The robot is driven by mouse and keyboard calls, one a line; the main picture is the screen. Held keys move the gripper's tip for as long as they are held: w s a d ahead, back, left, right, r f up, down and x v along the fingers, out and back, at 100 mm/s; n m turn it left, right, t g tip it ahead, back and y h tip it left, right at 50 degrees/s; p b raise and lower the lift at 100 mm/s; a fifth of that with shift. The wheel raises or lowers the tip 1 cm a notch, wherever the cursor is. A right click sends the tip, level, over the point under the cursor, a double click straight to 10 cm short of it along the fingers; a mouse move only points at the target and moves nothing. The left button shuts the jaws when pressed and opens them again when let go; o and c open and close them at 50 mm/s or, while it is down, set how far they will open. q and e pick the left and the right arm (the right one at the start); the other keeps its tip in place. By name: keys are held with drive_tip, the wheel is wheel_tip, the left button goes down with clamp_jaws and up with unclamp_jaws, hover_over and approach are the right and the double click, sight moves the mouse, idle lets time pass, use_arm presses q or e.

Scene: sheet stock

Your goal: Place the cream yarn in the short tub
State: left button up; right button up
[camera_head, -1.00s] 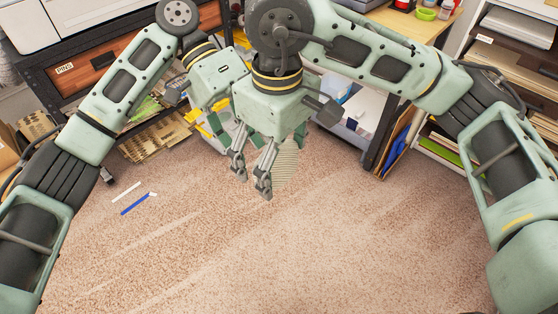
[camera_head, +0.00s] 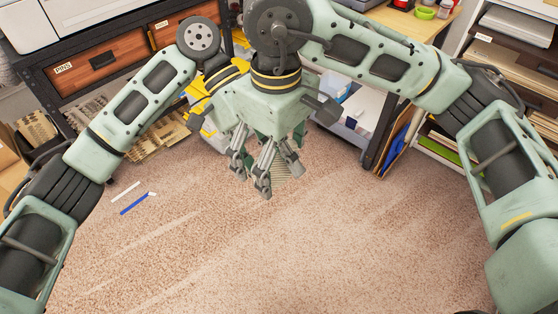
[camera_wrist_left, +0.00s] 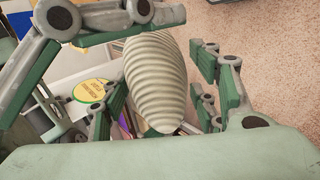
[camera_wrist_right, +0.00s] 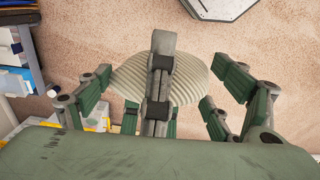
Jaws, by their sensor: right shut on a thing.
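The cream yarn (camera_wrist_right: 190,80) is a ridged, rounded bundle. In the head view it shows only partly (camera_head: 287,172), behind the fingers. My right gripper (camera_wrist_right: 160,90) is shut on it and holds it above the carpet; one finger crosses its middle. My left gripper (camera_wrist_left: 160,85) is at the same yarn, its fingers spread on both sides of it, and looks open. The yarn (camera_wrist_left: 155,70) fills the middle of the left wrist view. Fingers of both grippers overlap, so contact of the left ones is hard to see. I cannot make out the short tub.
A dark bench with wooden drawers (camera_head: 88,67) stands at the back left. A wooden table (camera_head: 437,28) with small jars is at the back right, beside shelves (camera_head: 505,65). A blue strip (camera_head: 135,204) lies on the carpet. The carpet in front (camera_head: 280,255) is clear.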

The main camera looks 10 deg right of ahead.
use_arm(q)
drive_tip(key=c, duration=0.7)
drive_tip(key=shift+c, duration=0.4)
use_arm(e)
drive_tip(key=o, duration=1)
drive_tip(key=shift+o, duration=0.2)
